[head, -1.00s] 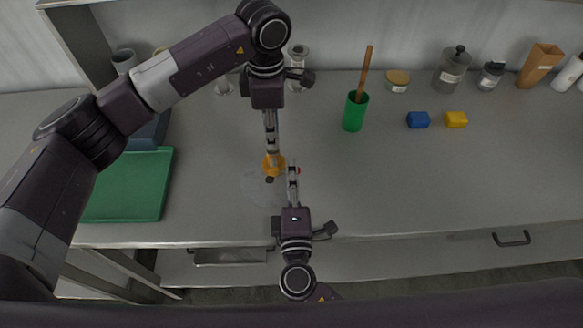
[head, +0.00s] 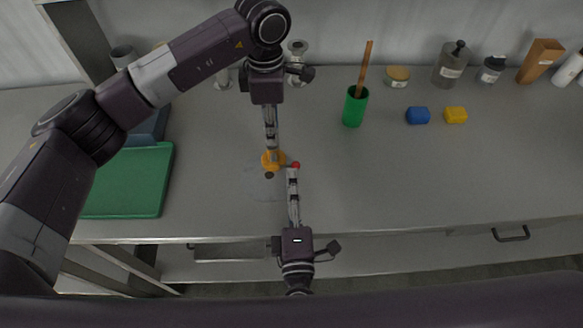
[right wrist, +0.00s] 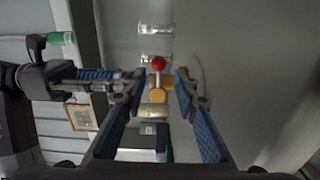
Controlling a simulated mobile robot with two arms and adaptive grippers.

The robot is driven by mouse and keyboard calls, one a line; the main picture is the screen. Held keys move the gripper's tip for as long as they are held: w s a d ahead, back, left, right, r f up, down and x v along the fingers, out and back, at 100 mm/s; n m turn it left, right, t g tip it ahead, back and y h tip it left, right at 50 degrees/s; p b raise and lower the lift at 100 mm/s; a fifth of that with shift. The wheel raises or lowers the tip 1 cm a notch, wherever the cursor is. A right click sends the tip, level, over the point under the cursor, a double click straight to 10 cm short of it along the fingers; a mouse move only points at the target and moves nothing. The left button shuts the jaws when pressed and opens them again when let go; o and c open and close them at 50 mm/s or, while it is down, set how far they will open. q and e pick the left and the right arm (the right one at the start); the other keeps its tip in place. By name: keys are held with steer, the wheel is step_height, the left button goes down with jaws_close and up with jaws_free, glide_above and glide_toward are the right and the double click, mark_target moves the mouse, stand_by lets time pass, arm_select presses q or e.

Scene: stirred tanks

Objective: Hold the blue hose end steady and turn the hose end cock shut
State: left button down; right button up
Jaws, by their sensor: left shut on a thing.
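The hose end with its cock (head: 272,160) looks orange, with a dark tip, and sits over the pale round patch on the bench. A red knob (head: 296,165) sticks out on its right. My left gripper (head: 271,150) reaches down from the back and is shut on the hose end. My right gripper (head: 292,172) comes from the front, its fingertips just short of the red knob. In the right wrist view my right gripper (right wrist: 163,90) is open, with the red knob (right wrist: 158,63) and the orange cock (right wrist: 157,95) in line between its fingers. I see no blue hose.
A green tray (head: 130,190) lies at the left. A green cup (head: 354,110) with a wooden handle, a blue block (head: 418,116) and a yellow block (head: 456,115) stand at the right. Jars line the back wall.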

steer(key=s, duration=0.6)
steer(key=shift+s, duration=0.4)
arm_select(q)
steer(key=c, duration=1.5)
jaws_free()
steer(key=shift+c, duration=0.2)
step_height(320, 180, up, 12)
